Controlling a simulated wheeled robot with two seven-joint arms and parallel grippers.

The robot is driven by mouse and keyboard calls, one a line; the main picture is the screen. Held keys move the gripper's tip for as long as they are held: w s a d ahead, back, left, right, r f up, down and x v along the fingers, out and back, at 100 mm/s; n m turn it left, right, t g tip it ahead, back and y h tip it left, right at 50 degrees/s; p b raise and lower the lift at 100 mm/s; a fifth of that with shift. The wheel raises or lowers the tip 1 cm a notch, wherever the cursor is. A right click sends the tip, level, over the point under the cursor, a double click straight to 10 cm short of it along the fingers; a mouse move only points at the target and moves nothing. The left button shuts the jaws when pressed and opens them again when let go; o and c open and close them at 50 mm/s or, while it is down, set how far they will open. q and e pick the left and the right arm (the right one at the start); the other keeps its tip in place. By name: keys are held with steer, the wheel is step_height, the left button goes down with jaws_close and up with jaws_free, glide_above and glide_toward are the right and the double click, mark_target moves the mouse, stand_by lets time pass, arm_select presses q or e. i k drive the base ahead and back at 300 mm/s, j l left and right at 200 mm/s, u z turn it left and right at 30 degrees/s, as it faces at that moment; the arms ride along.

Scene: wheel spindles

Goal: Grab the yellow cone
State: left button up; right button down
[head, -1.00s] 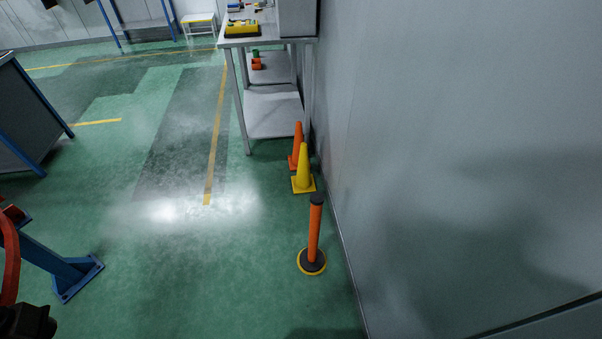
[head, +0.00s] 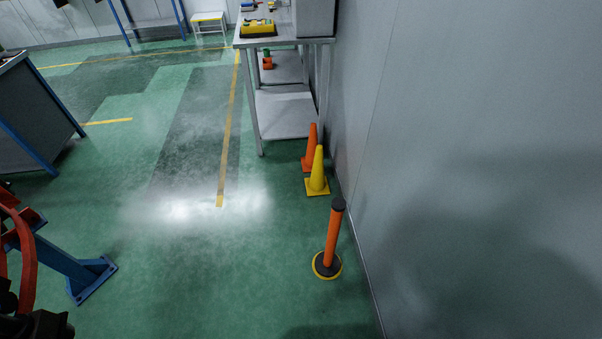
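The yellow cone (head: 318,172) stands upright on the green floor near the wall, on a square yellow base. An orange cone (head: 310,148) stands just behind it, partly hidden by it. Neither of my grippers can be seen in the head view, so their state does not show.
An orange post (head: 333,236) with a round base stands in front of the yellow cone. A grey wall (head: 470,150) fills the right side. A metal table (head: 285,42) stands behind the cones. A blue stand (head: 75,270) is at lower left. The middle floor is clear.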

mark_target(317, 184)
steer(key=i+j+u, duration=0.25)
steer(key=i+j, duration=0.15)
steer(key=i+j+u, duration=0.5)
steer(key=i, duration=0.4)
steer(key=j, duration=0.1)
